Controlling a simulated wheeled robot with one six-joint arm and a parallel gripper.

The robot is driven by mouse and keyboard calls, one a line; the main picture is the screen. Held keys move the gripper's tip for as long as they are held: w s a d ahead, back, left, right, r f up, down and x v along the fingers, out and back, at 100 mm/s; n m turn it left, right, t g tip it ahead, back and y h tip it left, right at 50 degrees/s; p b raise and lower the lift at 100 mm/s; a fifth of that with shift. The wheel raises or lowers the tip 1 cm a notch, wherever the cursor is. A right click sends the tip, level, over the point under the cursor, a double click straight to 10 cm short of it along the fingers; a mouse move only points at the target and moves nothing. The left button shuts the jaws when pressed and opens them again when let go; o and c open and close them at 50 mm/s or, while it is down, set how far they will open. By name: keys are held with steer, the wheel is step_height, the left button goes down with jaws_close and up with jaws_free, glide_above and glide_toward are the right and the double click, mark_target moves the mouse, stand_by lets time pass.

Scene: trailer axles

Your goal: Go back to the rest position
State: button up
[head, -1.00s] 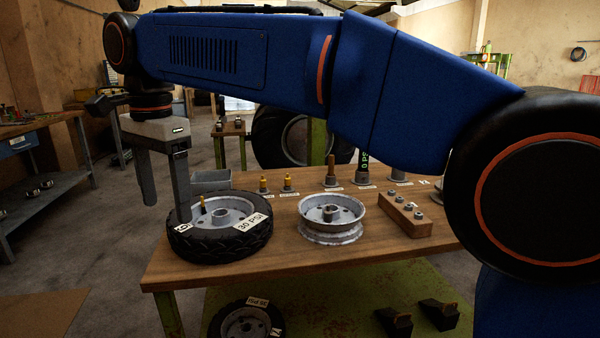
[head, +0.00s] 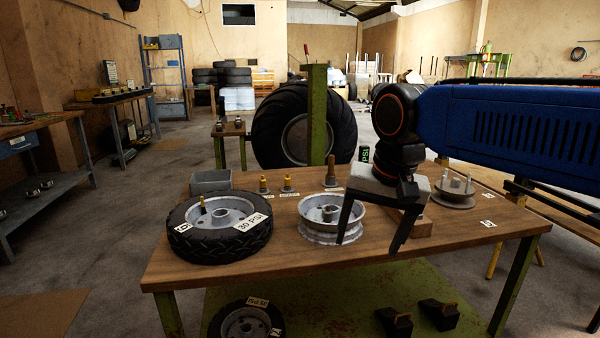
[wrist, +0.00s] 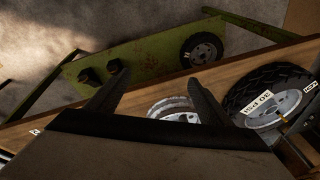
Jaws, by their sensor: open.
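My gripper (head: 374,232) is open and empty above the right part of the wooden workbench (head: 280,262), with its fingers pointing down. In the head view its fingers stand in front of the bare metal wheel rim (head: 318,238) and a block beside it. A tyre on a rim (head: 190,243), labelled 30 PSI, lies at the bench's left.
A grey bin (head: 210,181) and several brass-topped fittings stand along the bench's back. A hub (head: 455,195) sits at the right. A small wheel (head: 245,322) and two black blocks are on the green lower shelf (head: 330,300). A large tyre (head: 278,125) stands behind.

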steer(key=s+d+f+n+t+h, duration=0.1)
steer(key=s+d+f+n+t, duration=0.1)
steer(key=s+d+f, duration=1.1)
step_height(320, 180, down, 3)
steer(key=d, duration=0.2)
steer(key=shift+d+n, duration=0.3)
steer(key=shift+d, duration=0.05)
